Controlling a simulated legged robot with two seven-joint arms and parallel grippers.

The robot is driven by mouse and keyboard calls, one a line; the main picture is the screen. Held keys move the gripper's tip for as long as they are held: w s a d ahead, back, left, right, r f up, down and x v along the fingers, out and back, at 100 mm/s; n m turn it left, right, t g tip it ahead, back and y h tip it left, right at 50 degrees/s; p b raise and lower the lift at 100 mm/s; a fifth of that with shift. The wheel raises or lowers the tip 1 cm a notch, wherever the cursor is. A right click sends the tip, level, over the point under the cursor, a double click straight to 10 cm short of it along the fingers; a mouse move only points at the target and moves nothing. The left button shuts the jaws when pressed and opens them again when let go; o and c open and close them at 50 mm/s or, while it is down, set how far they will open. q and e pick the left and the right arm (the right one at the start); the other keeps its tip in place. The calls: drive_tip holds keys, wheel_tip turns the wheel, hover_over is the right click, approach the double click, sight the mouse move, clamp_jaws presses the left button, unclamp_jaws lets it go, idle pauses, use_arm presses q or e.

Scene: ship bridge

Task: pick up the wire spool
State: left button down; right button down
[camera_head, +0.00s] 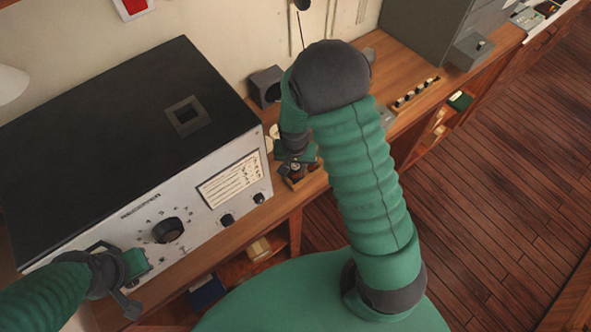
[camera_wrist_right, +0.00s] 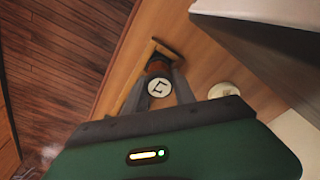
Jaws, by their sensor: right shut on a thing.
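The wire spool (camera_wrist_right: 159,88) shows in the right wrist view as a small piece with a pale round top bearing a dark mark. My right gripper (camera_wrist_right: 158,92) is shut on it, one finger on each side. The spool sits at a small wooden frame or tray (camera_wrist_right: 141,72); I cannot tell whether it is lifted clear. In the head view my right gripper (camera_head: 297,166) is low over the wooden counter, right of the receiver, and largely hides the spool. My left gripper (camera_head: 128,296) is at the receiver's front lower left; its jaw state is unclear.
The large receiver (camera_head: 228,165) with a black top fills the left of the counter (camera_head: 273,208). A pale round object (camera_wrist_right: 223,90) lies near the spool. A dark speaker-like box (camera_head: 265,87) stands behind. A row of knobs (camera_head: 415,92) and a grey cabinet (camera_head: 425,40) are at right.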

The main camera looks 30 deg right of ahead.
drive_tip(key=s+r+p, duration=0.2)
drive_tip(key=s+p, duration=0.9)
drive_tip(key=s, duration=0.5)
drive_tip(key=shift+a+r, duration=0.15)
drive_tip(key=shift+a, duration=0.05)
